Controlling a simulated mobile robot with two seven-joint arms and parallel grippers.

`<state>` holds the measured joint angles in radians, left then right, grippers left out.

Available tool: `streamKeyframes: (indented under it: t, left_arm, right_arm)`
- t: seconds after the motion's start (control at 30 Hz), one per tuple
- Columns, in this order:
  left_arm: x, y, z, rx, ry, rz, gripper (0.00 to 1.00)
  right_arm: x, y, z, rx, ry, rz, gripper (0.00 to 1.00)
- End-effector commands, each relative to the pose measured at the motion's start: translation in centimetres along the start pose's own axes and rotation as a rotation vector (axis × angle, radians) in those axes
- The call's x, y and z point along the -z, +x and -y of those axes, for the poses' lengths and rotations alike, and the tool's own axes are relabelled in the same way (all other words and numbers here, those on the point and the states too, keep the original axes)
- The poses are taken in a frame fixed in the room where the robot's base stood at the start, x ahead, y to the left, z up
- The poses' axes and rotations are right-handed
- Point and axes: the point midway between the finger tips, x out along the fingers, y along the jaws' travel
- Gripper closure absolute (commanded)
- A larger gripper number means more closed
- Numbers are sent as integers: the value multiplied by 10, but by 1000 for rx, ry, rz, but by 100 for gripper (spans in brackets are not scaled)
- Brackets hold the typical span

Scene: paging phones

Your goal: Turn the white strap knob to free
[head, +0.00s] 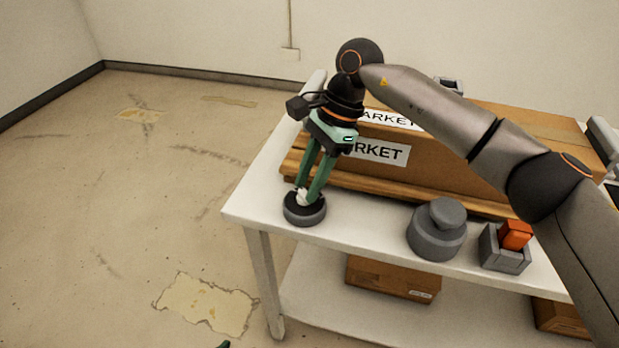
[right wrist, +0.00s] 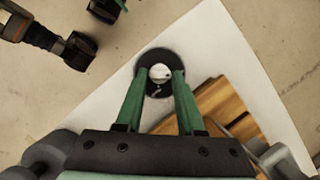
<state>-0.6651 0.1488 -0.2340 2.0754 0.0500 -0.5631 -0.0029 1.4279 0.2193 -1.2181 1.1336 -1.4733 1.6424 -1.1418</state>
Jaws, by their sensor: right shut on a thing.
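The white strap knob (head: 302,197) sits on a dark round base (head: 305,215) near the left front corner of the white table. In the right wrist view the knob (right wrist: 160,72) shows between the fingertips, inside its dark ring (right wrist: 146,88). My right gripper (head: 307,191) reaches down from above and is shut on the knob, with a green finger on either side; it fills the lower part of the right wrist view (right wrist: 161,80).
A cardboard box (head: 440,160) labelled MARKET lies on a wooden pallet (head: 340,181) just behind the knob. A grey round knob (head: 437,232) and a grey block with an orange switch (head: 515,236) stand to the right. The floor left of the table (head: 232,222) is open.

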Motion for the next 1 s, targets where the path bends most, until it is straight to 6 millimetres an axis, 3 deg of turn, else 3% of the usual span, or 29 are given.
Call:
streamKeyframes:
  t: [0.3,0.33,0.57,0.87,1.0]
  left_arm:
    - [0,0,0,0,0,-1,38]
    - [0,0,0,0,0,-1,38]
    - [0,0,0,0,0,-1,38]
    - [0,0,0,0,0,-1,38]
    - [2,-1,0,0,0,-2,38]
  right_arm:
    - [0,0,0,1,-4,-2,100]
    - [0,0,0,1,-4,-2,60]
    - [0,0,0,1,-2,-1,34]
    - [0,-2,0,1,-1,-1,32]
    - [0,-18,1,4,-1,-1,32]
